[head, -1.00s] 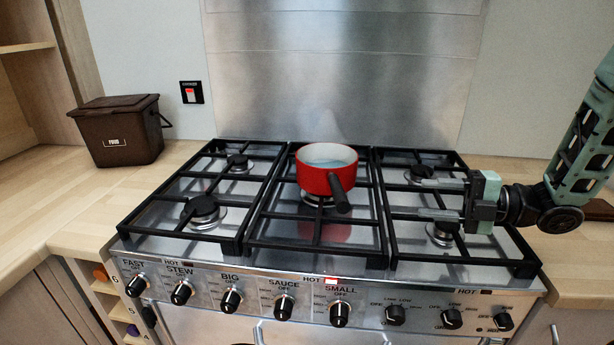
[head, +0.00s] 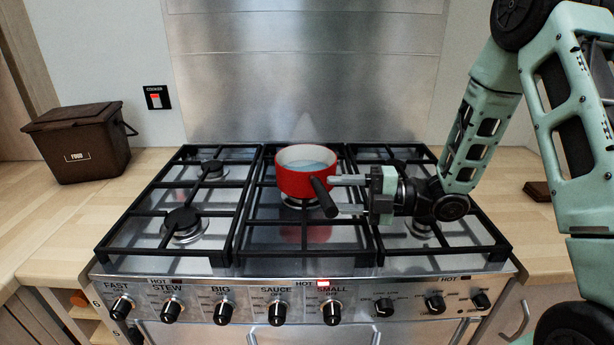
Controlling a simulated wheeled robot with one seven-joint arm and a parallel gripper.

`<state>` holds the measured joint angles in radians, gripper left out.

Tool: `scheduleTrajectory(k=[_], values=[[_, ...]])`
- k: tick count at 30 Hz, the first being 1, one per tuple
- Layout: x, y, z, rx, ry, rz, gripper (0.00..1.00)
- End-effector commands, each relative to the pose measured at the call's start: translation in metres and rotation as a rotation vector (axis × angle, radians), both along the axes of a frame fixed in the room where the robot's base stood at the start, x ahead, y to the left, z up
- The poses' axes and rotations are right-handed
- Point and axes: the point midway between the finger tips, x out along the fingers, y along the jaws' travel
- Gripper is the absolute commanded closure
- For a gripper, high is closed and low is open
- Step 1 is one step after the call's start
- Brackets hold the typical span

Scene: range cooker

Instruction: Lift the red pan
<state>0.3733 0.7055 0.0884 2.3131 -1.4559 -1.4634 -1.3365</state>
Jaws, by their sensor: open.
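The red pan (head: 293,183) stands upright on the middle grate of the cooker. It has a pale inside and a black handle (head: 323,196) that points toward the front and slightly right. My gripper (head: 346,195) is open, coming in from the right with its two fingers pointing left. The fingertips are close to the handle, one finger farther back and one nearer the front. I cannot tell whether they touch the handle or are level with it.
The range cooker has black grates (head: 185,205) on both sides and a row of knobs (head: 278,312) along its front. A brown food bin (head: 85,152) stands on the left worktop. A steel splashback (head: 300,75) rises behind. A small brown object (head: 537,190) lies on the right worktop.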

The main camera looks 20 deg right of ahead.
Motion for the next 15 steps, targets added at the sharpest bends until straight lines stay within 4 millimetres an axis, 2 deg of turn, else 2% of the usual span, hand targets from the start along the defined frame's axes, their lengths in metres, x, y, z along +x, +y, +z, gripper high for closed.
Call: scheduleTrajectory(k=[5, 15], values=[[0.005, 0.010, 0.001, 0.001, 0.001, 0.001, 0.54], [0.025, 0.049, 0.000, 0.001, 0.001, 0.002, 0.54]])
